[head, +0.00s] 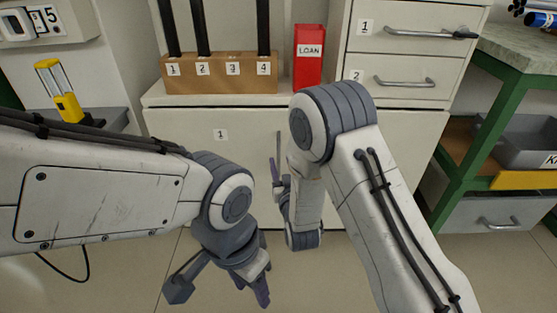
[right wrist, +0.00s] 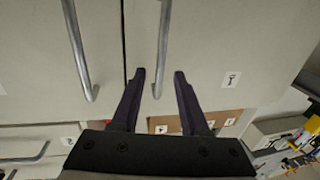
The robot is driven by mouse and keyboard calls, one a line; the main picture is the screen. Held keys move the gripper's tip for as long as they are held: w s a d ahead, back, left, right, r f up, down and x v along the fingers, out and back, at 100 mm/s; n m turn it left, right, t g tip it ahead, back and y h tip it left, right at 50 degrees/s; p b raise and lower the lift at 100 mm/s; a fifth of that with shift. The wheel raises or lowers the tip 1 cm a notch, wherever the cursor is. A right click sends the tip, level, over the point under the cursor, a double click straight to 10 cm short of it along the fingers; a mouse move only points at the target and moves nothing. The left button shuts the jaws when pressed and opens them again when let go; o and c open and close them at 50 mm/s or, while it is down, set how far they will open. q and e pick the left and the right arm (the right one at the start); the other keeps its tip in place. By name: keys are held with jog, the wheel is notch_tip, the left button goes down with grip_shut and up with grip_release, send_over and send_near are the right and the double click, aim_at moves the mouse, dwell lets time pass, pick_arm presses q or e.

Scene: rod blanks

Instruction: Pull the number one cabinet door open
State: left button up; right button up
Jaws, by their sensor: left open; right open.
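The number one cabinet door (head: 190,150) is a pale lower panel with a "1" label (head: 220,135). It looks shut. In the right wrist view the door (right wrist: 210,40) shows its label (right wrist: 231,79) and an upright metal bar handle (right wrist: 163,45). In the head view part of the handle (head: 278,145) shows; my right arm hides much of the neighbouring door. My right gripper (head: 278,178) is open at the handle. In the wrist view its fingertips (right wrist: 160,75) stand either side of the handle's end, apart from it. My left gripper (head: 221,293) is open and empty, lower down.
A second door handle (right wrist: 75,50) stands beside the first across a seam. Above are a wooden block (head: 218,87) with dark rods, a red LOAN box (head: 309,75) and drawers (head: 400,60). A green-framed bench (head: 480,130) stands right. The floor before the cabinet is clear.

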aim_at(279, 157)
jog(key=shift+w+a+b, duration=0.2)
jog(key=shift+w+b, duration=0.05)
jog(key=shift+w, duration=0.8)
jog(key=shift+w+a+b, duration=0.2)
jog(key=shift+w, duration=0.8)
grip_shut()
